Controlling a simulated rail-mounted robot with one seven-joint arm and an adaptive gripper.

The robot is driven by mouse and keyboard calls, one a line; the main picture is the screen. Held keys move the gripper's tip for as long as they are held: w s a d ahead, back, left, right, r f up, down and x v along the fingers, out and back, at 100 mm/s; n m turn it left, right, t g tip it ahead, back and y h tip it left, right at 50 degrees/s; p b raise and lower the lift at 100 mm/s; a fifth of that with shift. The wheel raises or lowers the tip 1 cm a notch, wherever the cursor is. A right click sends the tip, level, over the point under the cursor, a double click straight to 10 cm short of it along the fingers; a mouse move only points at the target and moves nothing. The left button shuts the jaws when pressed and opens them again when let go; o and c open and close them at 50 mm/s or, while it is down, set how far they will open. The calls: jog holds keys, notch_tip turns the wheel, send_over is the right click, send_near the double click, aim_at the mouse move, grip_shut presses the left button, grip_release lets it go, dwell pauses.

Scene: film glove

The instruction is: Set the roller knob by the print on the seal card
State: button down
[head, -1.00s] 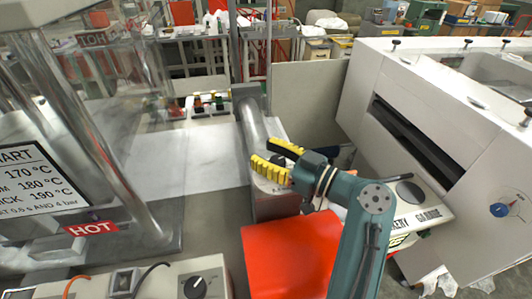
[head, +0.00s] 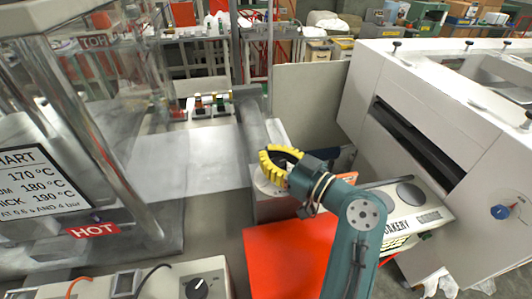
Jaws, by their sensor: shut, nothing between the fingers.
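A white printed card (head: 38,182) at the left, partly cut off by the frame edge, lists 170, 180 and 190 °C and a line ending in 0.6 s and 4 bar. A black knob (head: 197,288) with a white pointer line sits on a pale control box at the bottom. A blue knob (head: 499,212) is on the white machine's front at the right. I cannot tell which is the roller knob. My gripper (head: 268,165), with yellow ribbed fingers, is shut and empty beside a grey metal cylinder (head: 252,122), away from both knobs.
A red-orange sheet (head: 290,260) lies under my arm. The large white machine (head: 430,110) stands at the right. A pale sheet (head: 190,160) covers the middle bench.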

jog(key=m+t+h, duration=0.1)
jog(key=m+t+h+p, duration=0.1)
jog(key=m+t+h, duration=0.1)
jog(key=shift+w+d+r+t+h+p, duration=0.25)
jog(key=shift+d+t+h+p, duration=0.05)
jog(key=shift+t+h+p, duration=0.1)
jog(key=shift+w+d+r+m+t+h+p, duration=0.1)
jog(key=shift+m+t+h+p, duration=0.2)
jog(key=shift+m+h+p, duration=0.2)
jog(key=shift+d+r+m+t+h+p, duration=0.1)
jog(key=shift+m+t+h+p, duration=0.25)
jog(key=shift+h, duration=0.25)
jog(key=m+h+p, duration=0.1)
jog(key=m+t+h+p, duration=0.1)
jog(key=h+p, duration=0.1)
jog(key=shift+w+d, duration=0.15)
jog(key=shift+d, duration=0.1)
jog(key=shift+d+f+m+t+h+p, duration=0.1)
jog(key=shift+d+m+t+h+p, duration=0.2)
jog(key=shift+m+h+p, duration=0.55)
jog(key=shift+p, duration=0.3)
jog(key=shift+f, duration=0.1)
jog(key=c, duration=1)
grip_release()
jog(key=shift+f, duration=0.15)
jog(key=shift+f, duration=0.1)
